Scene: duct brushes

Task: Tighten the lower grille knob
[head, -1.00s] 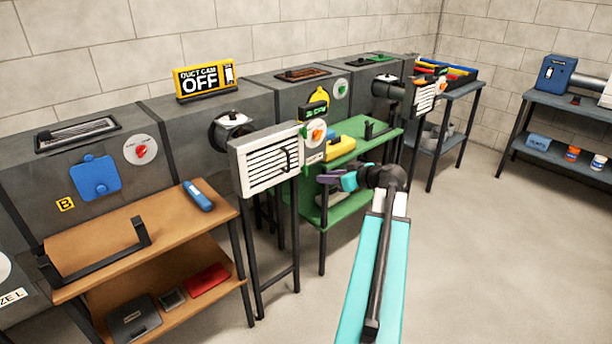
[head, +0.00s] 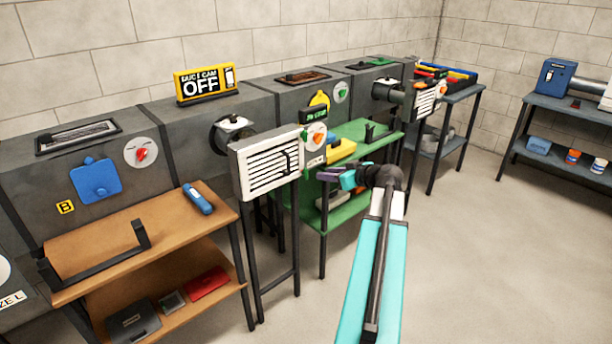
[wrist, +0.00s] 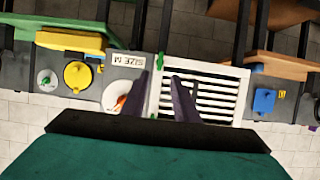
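The white louvred grille (head: 268,163) stands on a black-legged stand at the open end of a duct section. It also shows, upside down, in the wrist view (wrist: 205,92). A small green piece (wrist: 161,63) at the grille's left edge, high in the wrist picture, looks like the lower grille knob. I cannot make out this knob in the head view. My gripper (head: 338,176) is to the right of the grille, with purple fingers pointing left. In the wrist view its two fingers (wrist: 164,72) are apart with nothing held between them, their tips appearing near the green piece.
A green bench (head: 355,150) with a yellow item stands behind my gripper. A wooden bench (head: 115,240) with a black handle bar (head: 95,258) and a blue tool (head: 198,199) is at left. A yellow "DUCT CAM OFF" sign (head: 205,82) stands on the duct. The floor at right is clear.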

